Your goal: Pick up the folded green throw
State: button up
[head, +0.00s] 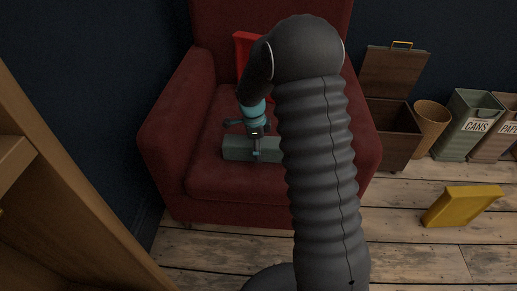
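The folded green throw (236,150) lies on the seat of the dark red armchair (230,182), a grey-green block in this light. Its right part is hidden behind my arm. My gripper (256,153) points down at the throw from above. One finger shows in front of the throw's near side. The other side of the gripper is hidden, so I cannot tell whether the fingers are closed on the throw.
A bright red object (243,50) leans against the chair back. A wooden shelf (45,190) stands at left. At right are an open wooden chest (394,135), a tan bin (430,125), a CANS bin (465,125) and a yellow book-like object (460,205) on the floor.

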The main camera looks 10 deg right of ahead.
jog(key=c, duration=1.5)
jog(key=shift+r, duration=0.1)
